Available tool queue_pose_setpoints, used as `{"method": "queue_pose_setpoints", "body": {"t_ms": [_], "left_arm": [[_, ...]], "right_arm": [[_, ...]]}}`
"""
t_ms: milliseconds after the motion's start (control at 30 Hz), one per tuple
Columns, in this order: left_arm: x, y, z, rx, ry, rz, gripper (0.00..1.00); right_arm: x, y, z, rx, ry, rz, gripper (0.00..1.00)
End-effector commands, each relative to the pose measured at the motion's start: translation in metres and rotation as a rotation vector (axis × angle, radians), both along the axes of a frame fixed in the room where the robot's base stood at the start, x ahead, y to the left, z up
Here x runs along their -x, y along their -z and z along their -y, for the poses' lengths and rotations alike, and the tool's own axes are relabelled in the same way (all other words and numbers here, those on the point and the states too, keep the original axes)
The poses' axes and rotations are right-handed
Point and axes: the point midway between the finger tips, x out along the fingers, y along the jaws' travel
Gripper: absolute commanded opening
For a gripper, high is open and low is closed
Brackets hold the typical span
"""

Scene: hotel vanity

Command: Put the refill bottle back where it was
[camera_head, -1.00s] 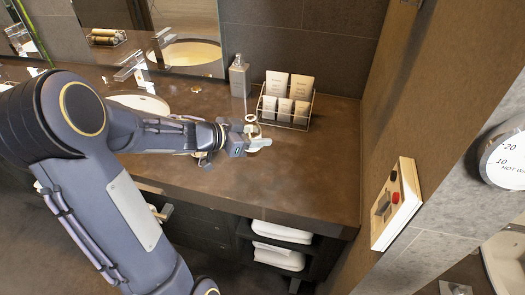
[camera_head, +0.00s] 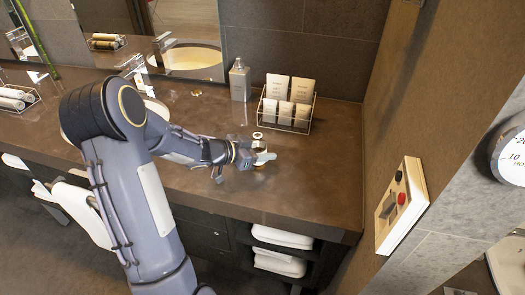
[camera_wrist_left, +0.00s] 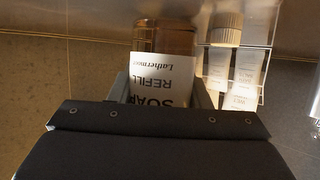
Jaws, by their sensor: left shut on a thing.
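My left gripper (camera_head: 262,156) is shut on the refill bottle (camera_wrist_left: 163,42), above the right part of the dark counter (camera_head: 315,190). In the left wrist view the bottle is amber with a white label reading SOAP REFILL, upside down in the picture, between the two fingers. In the head view the gripper mostly hides it; a pale ring (camera_head: 257,135) shows just above the fingers. I cannot tell whether its base touches the counter. A grey pump dispenser (camera_head: 239,80) stands at the back by the mirror. My right gripper is not in view.
A wire rack (camera_head: 287,121) with several white tubes stands behind the gripper, near the back wall. A tray (camera_head: 17,100) of rolled towels is at the far left. The counter's right side is clear up to the wooden wall, which carries a switch box (camera_head: 402,208).

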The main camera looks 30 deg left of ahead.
Motion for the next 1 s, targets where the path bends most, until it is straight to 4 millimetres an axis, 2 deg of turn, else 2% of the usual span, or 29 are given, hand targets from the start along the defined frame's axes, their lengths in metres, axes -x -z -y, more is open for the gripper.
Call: {"method": "queue_pose_setpoints", "body": {"t_ms": [133, 167, 333, 700, 867, 1000], "left_arm": [[0.0, 0.004, 0.0, 0.0, 0.0, 0.0, 0.17], [0.0, 0.004, 0.0, 0.0, 0.0, -0.001, 0.45], [0.0, 0.004, 0.0, 0.0, 0.0, -0.001, 0.65], [0.002, -0.003, -0.002, -0.001, -0.003, 0.001, 0.65], [0.023, -0.013, -0.016, -0.003, -0.004, 0.001, 0.65], [0.048, -0.025, -0.031, -0.003, -0.004, 0.001, 0.65]], "right_arm": [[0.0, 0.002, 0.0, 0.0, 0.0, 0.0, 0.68], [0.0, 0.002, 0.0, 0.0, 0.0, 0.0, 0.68], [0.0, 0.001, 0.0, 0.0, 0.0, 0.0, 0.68], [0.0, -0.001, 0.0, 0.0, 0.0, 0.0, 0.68], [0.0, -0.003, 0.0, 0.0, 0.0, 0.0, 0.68], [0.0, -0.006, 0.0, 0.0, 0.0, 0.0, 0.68]]}}
